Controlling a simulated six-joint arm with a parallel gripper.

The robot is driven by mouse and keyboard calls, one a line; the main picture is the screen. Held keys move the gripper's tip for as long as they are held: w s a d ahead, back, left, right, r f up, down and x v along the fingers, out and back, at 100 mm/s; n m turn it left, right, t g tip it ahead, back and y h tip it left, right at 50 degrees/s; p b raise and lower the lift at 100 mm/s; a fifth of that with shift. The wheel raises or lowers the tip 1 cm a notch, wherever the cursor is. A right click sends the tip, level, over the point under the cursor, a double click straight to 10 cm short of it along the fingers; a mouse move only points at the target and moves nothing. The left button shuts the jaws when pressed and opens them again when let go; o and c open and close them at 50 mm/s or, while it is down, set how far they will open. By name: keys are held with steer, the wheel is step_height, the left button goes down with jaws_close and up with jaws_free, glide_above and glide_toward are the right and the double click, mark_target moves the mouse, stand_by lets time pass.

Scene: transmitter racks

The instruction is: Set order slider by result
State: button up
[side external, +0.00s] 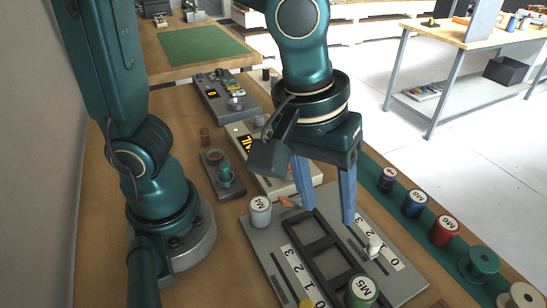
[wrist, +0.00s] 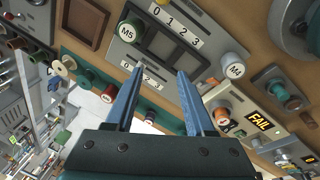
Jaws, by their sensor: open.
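My gripper (side external: 328,215) is open and empty, its blue fingers pointing down above the grey panel (side external: 265,247). The panel has two sliders with 0–3 scales beside a dark three-bay frame (side external: 318,243). The right slider's white knob (side external: 374,246) is apart from the fingers, toward the camera, and partly covers its scale near the middle. The left slider's yellow knob (side external: 306,302) is near the 0 end; it also shows in the wrist view (wrist: 163,2). A display (wrist: 258,121) reads FAIL in the wrist view. My fingers (wrist: 160,71) partly frame the white-knob scale there.
A white M4 spool (side external: 260,211) and green M5 spool (side external: 361,291) stand at opposite ends of the dark frame. A green rack with several spools, including red M6 (side external: 444,230), runs along the right. A small grey base with a green post (side external: 225,176) stands behind left.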

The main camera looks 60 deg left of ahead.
mark_target(307, 304)
steer(key=s+d+f+m, duration=0.1)
steer(key=d+f, duration=0.1)
steer(key=s+d+f+g, duration=0.1)
steer(key=s+d, duration=0.1)
steer(key=s+d+f+m+g+y, duration=0.1)
steer(key=d+f, duration=0.1)
steer(key=shift+s+f+m, duration=0.3)
steer(key=shift+s+f, duration=0.05)
steer(key=shift+s+d+f, duration=0.1)
steer(key=shift+s+f, duration=0.15)
steer(key=shift+f, duration=2.45)
jaws_close()
